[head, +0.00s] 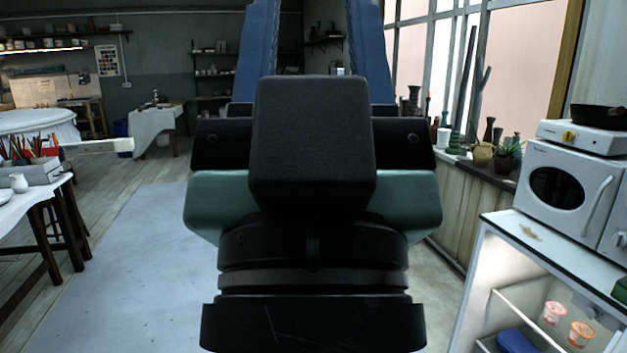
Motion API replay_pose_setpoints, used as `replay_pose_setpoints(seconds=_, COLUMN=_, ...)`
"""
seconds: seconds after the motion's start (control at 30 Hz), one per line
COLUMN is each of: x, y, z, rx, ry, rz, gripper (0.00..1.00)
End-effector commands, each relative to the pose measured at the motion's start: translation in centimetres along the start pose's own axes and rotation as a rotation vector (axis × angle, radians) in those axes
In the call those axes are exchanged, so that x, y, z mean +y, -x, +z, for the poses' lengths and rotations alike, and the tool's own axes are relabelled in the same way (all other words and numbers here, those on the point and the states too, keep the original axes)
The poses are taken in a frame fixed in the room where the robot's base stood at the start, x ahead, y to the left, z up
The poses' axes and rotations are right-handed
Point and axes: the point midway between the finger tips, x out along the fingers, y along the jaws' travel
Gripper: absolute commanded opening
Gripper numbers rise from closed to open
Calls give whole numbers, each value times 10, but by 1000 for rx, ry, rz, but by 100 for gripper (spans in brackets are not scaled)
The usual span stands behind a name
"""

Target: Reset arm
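My gripper (314,30) fills the middle of the head view, pointing away from me and upward. Its black and green body (312,215) is close to the camera. Two blue fingers rise at the top of the picture, spread apart with the far room showing between them. I see nothing held there, though the fingertips run past the top edge of the picture.
At right, an open fridge (490,262) holds cups and a blue box; a white microwave (558,190) with a hot plate and pan stands on top. At left is a table (60,190) with pencils and a small jug. Grey floor (130,270) lies clear between.

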Motion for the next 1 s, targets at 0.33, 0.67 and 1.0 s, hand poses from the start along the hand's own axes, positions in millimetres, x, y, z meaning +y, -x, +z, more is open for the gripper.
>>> replay_pose_setpoints(seconds=0.33, x=0, y=-86, z=-80, rx=-2, ry=-2, rz=0, gripper=45)
replay_pose_setpoints(seconds=0.67, x=0, y=-116, z=-108, rx=-2, ry=-2, rz=-1, gripper=45)
replay_pose_setpoints(seconds=1.0, x=0, y=-115, z=-107, rx=-2, ry=-2, rz=0, gripper=45)
